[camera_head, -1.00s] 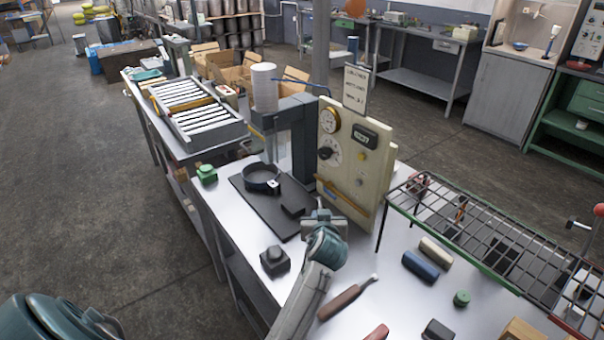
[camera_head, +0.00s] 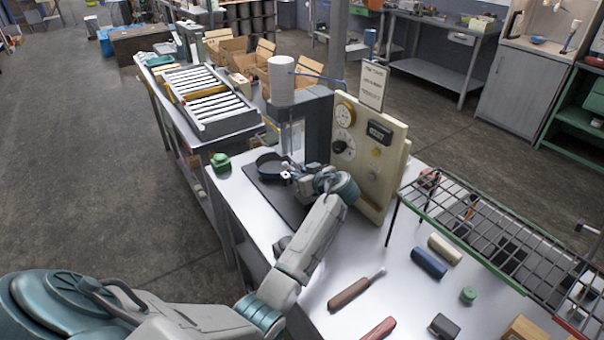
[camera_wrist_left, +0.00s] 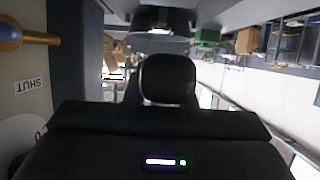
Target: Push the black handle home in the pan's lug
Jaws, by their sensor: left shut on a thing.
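The dark round pan (camera_head: 268,164) sits on a black mat on the metal bench, with a bright metal lug (camera_head: 286,174) on its near right side. My left gripper (camera_head: 302,178) is right beside the lug. It is shut on the black handle (camera_wrist_left: 168,79), which stands out ahead of the jaws in the left wrist view and points at a dark round shape, likely the pan (camera_wrist_left: 160,20). A small gap seems to show between them there. In the head view the handle is mostly hidden by the gripper. My right gripper is not in view.
A cream control panel (camera_head: 368,155) stands close behind my left wrist, with a grey press column (camera_head: 300,125) behind the pan. A wire rack (camera_head: 480,225) and loose tools are at the right.

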